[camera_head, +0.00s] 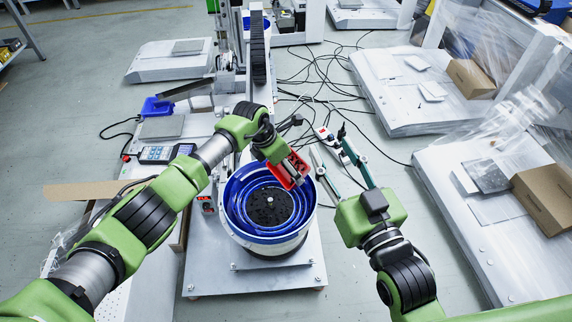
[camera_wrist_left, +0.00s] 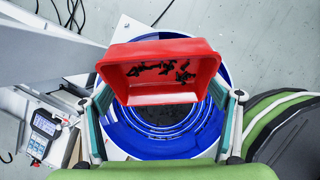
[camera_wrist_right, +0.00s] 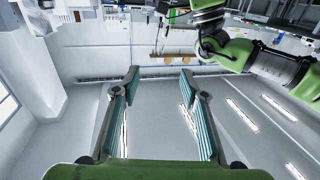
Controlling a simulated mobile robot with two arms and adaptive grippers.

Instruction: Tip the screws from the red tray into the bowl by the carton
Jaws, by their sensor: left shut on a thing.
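The red tray (camera_head: 286,175) is tilted over the blue bowl (camera_head: 234,207), near its upper right rim. My left gripper (camera_head: 291,164) is shut on the tray, with fingers at its two sides in the left wrist view (camera_wrist_left: 170,94). Dark screws (camera_wrist_left: 160,68) lie inside the tray. The bowl also shows below the tray in the left wrist view (camera_wrist_left: 205,138); its middle is dark, and I cannot tell whether loose screws lie there. My right gripper (camera_head: 330,141) is open and empty, right of the tray. An open carton (camera_head: 547,197) lies on the right-hand table, apart from the bowl.
A second carton (camera_head: 470,78) lies on the far right table. A handheld control box (camera_head: 158,153) and a blue bin (camera_head: 157,106) are left of the bowl. A dark vertical column (camera_head: 258,48) stands behind it. Black cables (camera_head: 320,80) cover the floor between the tables.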

